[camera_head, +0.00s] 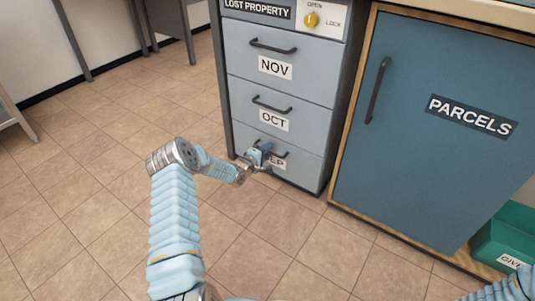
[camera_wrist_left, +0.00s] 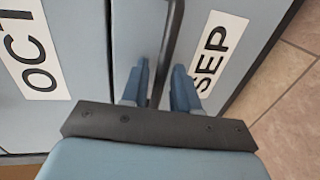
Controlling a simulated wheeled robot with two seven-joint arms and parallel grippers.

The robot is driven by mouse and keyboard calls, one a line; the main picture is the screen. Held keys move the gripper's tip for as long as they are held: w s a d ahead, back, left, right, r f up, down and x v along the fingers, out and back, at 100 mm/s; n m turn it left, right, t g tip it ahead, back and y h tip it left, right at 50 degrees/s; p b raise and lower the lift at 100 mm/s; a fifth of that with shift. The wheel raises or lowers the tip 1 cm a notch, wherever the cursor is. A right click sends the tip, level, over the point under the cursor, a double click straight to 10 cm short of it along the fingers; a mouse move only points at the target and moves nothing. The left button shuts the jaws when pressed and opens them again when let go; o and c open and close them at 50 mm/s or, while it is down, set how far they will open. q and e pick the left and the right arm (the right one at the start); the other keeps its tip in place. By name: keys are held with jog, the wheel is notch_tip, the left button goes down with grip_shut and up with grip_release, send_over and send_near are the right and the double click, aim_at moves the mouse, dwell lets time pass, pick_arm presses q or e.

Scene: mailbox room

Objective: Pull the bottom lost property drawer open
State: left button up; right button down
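The bottom lost property drawer (camera_head: 298,164), labelled SEP, is shut, its front level with the drawers above. Its dark bar handle (camera_head: 279,152) shows in the head view, partly hidden by my left gripper (camera_head: 262,152). In the left wrist view the handle (camera_wrist_left: 171,40) runs between the two blue fingers of my left gripper (camera_wrist_left: 160,72). The fingers stand apart, one on each side of the bar, with a gap still showing. The SEP label (camera_wrist_left: 215,58) is beside the right finger. My right gripper is out of view.
The OCT drawer (camera_head: 240,97) and NOV drawer (camera_head: 240,45) above are shut. A yellow lock knob (camera_head: 311,19) is at the top. The blue PARCELS door (camera_head: 430,170) and a green bin (camera_head: 490,240) are to the right. The tiled floor (camera_head: 100,200) in front is clear.

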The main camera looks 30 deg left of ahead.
pick_arm(q)
jog(key=shift+w, duration=0.15)
grip_shut()
